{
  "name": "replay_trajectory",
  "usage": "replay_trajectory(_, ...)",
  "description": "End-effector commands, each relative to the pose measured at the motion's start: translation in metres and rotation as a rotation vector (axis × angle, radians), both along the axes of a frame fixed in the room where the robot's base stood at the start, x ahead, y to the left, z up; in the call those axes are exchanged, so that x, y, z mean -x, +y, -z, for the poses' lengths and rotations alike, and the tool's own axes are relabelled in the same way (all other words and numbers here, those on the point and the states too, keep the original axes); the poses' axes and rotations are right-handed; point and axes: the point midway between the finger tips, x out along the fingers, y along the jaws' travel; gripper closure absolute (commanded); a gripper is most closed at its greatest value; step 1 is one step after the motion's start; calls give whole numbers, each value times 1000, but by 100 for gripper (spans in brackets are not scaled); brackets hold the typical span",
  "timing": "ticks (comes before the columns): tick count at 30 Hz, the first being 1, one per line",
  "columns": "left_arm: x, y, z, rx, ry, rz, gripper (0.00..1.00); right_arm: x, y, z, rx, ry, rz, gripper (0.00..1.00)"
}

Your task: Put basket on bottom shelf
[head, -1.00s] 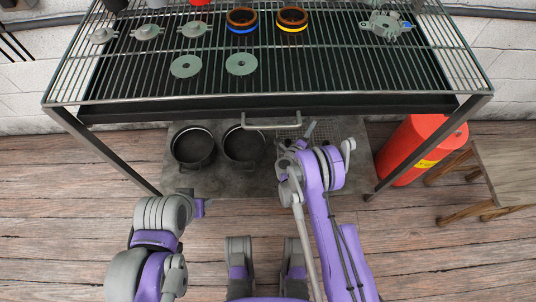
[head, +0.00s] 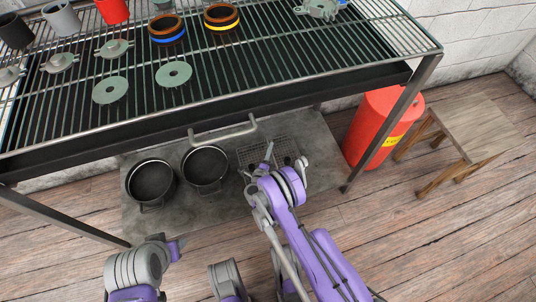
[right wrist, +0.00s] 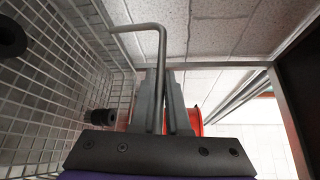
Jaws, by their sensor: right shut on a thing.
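The grey wire-mesh basket (head: 286,150) is at the bottom shelf (head: 205,212), right of two dark pots. My arm partly covers it, and I cannot tell whether it rests on the shelf or hangs just above it. In the right wrist view, the basket's mesh wall (right wrist: 60,85) fills the left. A bent grey rod, apparently its handle (right wrist: 160,60), runs down between the closed fingers (right wrist: 164,100). My left arm shows at the lower left, but its gripper is not visible.
Two dark pots (head: 150,182) (head: 206,167) stand on the shelf. A red cylinder (head: 375,130) and a wooden stool (head: 468,120) stand right of the table leg.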

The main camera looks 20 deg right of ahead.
Motion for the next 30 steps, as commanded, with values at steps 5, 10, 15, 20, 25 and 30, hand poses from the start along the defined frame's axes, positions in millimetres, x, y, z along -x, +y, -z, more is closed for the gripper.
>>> replay_trajectory(5,-1,0,5,0,-1,0,50,0,0,23,1,0,0,100)
replay_trajectory(10,-1,0,7,0,-1,0,50,0,0,33,1,0,0,100)
replay_trajectory(15,-1,0,6,0,-1,0,50,1,0,33,0,0,0,79)
replay_trajectory(20,-1,0,6,0,-1,0,50,0,0,33,0,0,0,57)
replay_trajectory(25,-1,0,6,0,-1,0,50,0,0,33,0,0,0,57)
replay_trajectory(30,-1,0,6,0,-1,0,50,0,0,33,0,0,0,57)
